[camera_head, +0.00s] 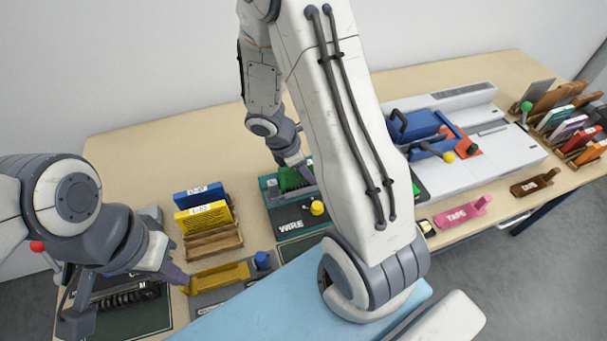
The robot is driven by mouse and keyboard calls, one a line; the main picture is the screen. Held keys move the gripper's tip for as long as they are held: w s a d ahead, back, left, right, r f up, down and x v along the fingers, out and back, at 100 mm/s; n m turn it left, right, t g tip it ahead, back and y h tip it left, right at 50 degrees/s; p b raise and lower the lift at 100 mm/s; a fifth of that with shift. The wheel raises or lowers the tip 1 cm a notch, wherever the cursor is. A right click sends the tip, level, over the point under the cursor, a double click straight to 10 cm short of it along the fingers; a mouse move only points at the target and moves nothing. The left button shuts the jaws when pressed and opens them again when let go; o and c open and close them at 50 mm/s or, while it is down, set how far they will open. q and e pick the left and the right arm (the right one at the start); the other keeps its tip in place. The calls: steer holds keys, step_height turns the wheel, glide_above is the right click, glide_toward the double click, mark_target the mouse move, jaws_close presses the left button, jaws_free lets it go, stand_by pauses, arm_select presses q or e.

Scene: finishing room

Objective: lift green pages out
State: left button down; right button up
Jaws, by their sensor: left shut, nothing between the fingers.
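The green pages (290,180) show as a small green piece at the back of the dark machine marked WIRE (291,225), mid-table. My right gripper (297,161) points down right at the green piece, its fingertips touching or just in front of it. Whether its jaws are open or closed on the pages is too small to tell. My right arm hides the right part of this area. My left gripper (177,275) is shut and empty at the front left, beside the yellow piece (219,278) in a grey machine.
Blue (200,194) and yellow (204,215) blocks stand in a wooden rack left of the WIRE machine. A blue-and-orange device (425,130) sits on a pale machine at right. Racks of coloured books (568,120) fill the far right. The back left table is clear.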

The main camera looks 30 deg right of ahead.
steer(key=shift+f, duration=0.15)
jaws_close()
